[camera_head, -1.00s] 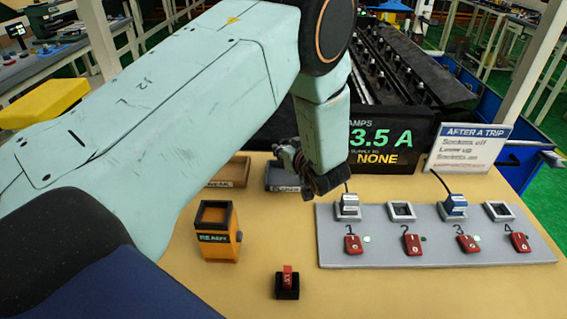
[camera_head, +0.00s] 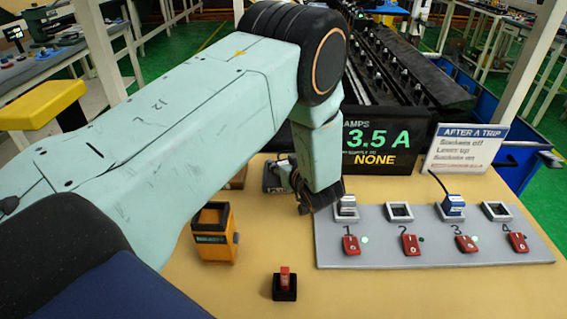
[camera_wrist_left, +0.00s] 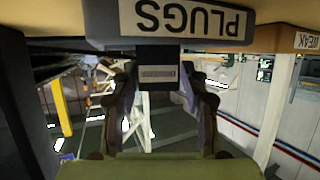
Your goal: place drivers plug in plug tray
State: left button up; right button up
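In the left wrist view, which is upside down, the tray front (camera_wrist_left: 187,22) reads PLUGS. A dark plug with a grey label (camera_wrist_left: 158,75) is between my left fingertips (camera_wrist_left: 158,68), which appear closed against its sides. The plug overlaps the tray's edge in that view; I cannot tell whether it rests on the tray floor. Two other plugs sit in sockets: one in socket 1 (camera_head: 346,206), beside my wrist, and one in socket 3 (camera_head: 453,206). My right gripper is out of view.
The grey socket panel (camera_head: 330,250) has red switches; sockets 2 and 4 are empty. A WEAK tray (camera_wrist_left: 303,40) is beside the plug tray. The display (camera_head: 385,145) stands behind.

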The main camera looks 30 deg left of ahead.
pick_arm(q)
jog(key=shift+o, duration=0.6)
jog(key=shift+d+r+p, duration=0.15)
jog(key=shift+r+p, duration=0.2)
jog(key=shift+r, duration=0.05)
jog(key=p+v, duration=0.8)
jog(key=v, duration=0.3)
jog(key=shift+s+d, duration=0.3)
jog(key=shift+w+a, duration=0.1)
